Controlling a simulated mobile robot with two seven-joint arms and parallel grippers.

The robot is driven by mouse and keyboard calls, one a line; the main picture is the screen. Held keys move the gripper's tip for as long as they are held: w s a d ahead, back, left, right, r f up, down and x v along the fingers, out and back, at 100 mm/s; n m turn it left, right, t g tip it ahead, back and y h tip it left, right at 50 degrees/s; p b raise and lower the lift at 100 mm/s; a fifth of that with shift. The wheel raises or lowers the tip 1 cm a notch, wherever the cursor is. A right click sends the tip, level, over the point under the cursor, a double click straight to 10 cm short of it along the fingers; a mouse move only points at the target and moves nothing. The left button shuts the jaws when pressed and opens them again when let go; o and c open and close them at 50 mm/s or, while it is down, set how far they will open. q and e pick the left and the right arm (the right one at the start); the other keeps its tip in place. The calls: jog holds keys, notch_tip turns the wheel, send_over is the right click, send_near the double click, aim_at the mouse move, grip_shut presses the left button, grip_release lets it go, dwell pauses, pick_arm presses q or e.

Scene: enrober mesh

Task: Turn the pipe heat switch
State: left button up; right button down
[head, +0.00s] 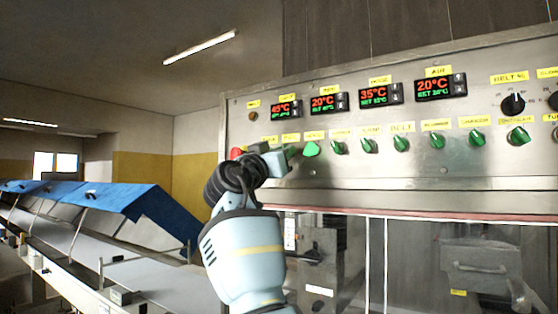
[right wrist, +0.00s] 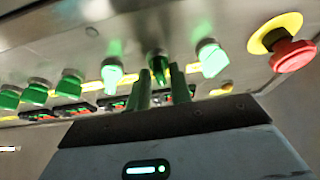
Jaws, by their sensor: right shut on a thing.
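A row of green rotary switches runs along the steel control panel (head: 480,182). In the head view my right gripper (head: 286,155) is at the left end of this row. In the right wrist view its two fingers (right wrist: 160,88) are shut on a green switch (right wrist: 157,60), the second one from the red button. The yellow label above this switch is too small to read for sure. The first switch (right wrist: 210,58) shows beside the fingers in the wrist view. A lit green switch (head: 311,148) is on the other side. My left gripper is not in view.
A red button (right wrist: 293,56) on a yellow ring sits at the row's end. Several red-and-green temperature displays (head: 440,87) are above the switches. Black knobs (head: 513,104) are at the right. A conveyor with blue covers (head: 110,195) stands at the left.

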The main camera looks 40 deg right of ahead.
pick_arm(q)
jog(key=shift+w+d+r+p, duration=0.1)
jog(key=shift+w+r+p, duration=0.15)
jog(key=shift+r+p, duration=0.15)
pick_arm(e)
jog(key=m+g, duration=0.2)
jog(key=m, duration=0.2)
jog(key=m+g, duration=0.2)
jog(key=m, duration=0.2)
jog(key=shift+w+m+g+h, duration=0.1)
jog(key=shift+m+g+h, duration=0.2)
jog(key=shift+m+h, duration=0.1)
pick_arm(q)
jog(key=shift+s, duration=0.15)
pick_arm(e)
jog(key=shift+m, duration=0.3)
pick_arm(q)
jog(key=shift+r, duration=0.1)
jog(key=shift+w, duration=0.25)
pick_arm(e)
jog(key=c, duration=1.5)
grip_release()
